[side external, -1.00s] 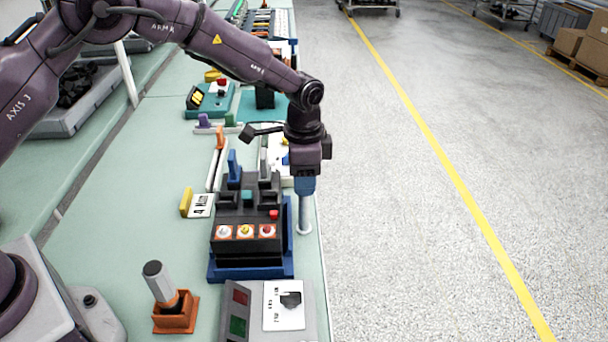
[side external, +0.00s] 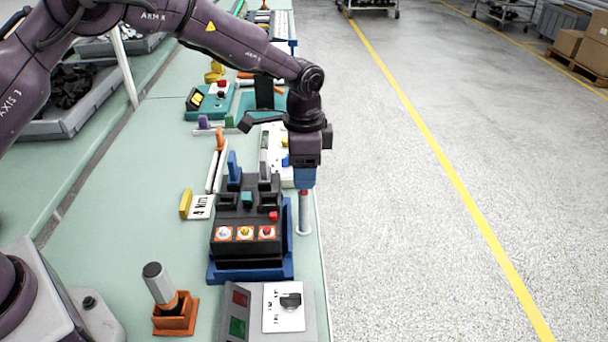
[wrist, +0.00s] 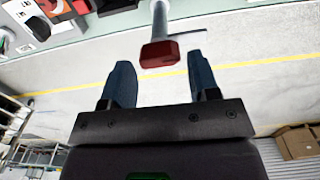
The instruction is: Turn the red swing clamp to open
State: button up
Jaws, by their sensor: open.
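The red swing clamp shows in the wrist view as a red block (wrist: 160,54) on the end of a pale grey post (wrist: 158,18).
A black breaker fixture on a blue base (side external: 250,272) stands close left of the post. A grey panel with a knob (side external: 256,315) is in front. An orange holder with a grey-topped handle (side external: 175,315) stands at front left. Open floor lies right of the bench edge.

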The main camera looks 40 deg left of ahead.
notch_tip(320, 180, up, 11)
jog(key=shift+f, duration=0.15)
dwell(0.4)
jog(key=s+a+r+n+t, duration=0.2)
jog(key=s+a+r+n, duration=0.1)
jog(key=s, duration=0.7)
jog(key=s+a+r+n+t, duration=0.1)
jog(key=s+a+r+n, duration=0.2)
jog(key=s, duration=0.6)
jog(key=s+a+r+n+t, duration=0.2)
jog(key=s+a+r+n, duration=0.1)
jog(key=s, duration=0.7)
jog(key=shift+s+a+r+t, duration=0.3)
jog(key=shift+s+a+r, duration=0.05)
jog(key=shift+a+r, duration=0.2)
